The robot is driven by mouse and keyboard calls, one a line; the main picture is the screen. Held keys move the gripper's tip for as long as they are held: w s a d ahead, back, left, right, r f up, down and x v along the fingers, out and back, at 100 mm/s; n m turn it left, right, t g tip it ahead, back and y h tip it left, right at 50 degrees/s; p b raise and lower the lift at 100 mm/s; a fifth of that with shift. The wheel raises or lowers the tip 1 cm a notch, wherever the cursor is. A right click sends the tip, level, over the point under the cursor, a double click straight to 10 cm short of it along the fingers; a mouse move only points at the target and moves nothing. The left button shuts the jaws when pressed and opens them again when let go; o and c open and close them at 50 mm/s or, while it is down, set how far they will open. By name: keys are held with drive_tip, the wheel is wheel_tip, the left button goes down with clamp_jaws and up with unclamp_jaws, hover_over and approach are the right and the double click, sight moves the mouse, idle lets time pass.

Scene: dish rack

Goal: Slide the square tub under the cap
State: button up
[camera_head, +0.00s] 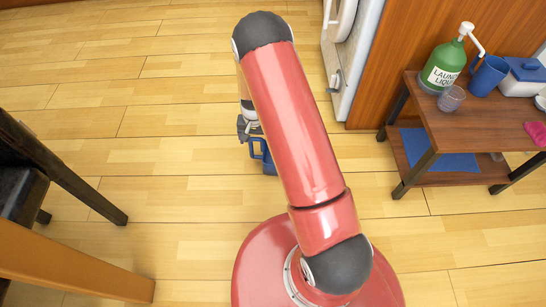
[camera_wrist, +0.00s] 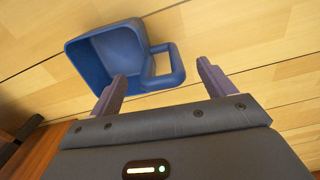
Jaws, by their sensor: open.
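The square tub (camera_wrist: 100,62) is blue, with an open mouth and a loop handle on one side. In the wrist view it lies beyond my gripper (camera_wrist: 162,71), above the wooden floor. Its handle shows between my two parted fingertips, and I cannot tell whether they touch it. In the head view the tub (camera_head: 268,163) is mostly hidden behind my red arm, just below my gripper (camera_head: 246,127). I cannot tell which thing is the cap; a green laundry liquid bottle with a white pump top (camera_head: 466,29) stands on the small table at right.
The small brown table (camera_head: 490,128) also holds a clear cup (camera_head: 451,98), a blue jug (camera_head: 488,76), a white and blue box (camera_head: 522,78) and a pink cloth (camera_head: 537,133). A white appliance (camera_head: 350,60) stands at the back. Dark furniture is at left. Floor around the tub is clear.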

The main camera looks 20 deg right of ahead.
hover_over(258, 156)
wheel_tip(258, 156, down, 5)
drive_tip(key=shift+w+r+b, duration=0.1)
drive_tip(key=shift+r+b, duration=0.1)
drive_tip(key=shift+b, duration=0.2)
drive_tip(key=c, duration=1.4)
drive_tip(key=shift+r, duration=0.1)
drive_tip(key=shift+c, duration=0.2)
drive_tip(key=shift+r, duration=0.1)
wheel_tip(258, 156, up, 20)
drive_tip(key=p, duration=0.3)
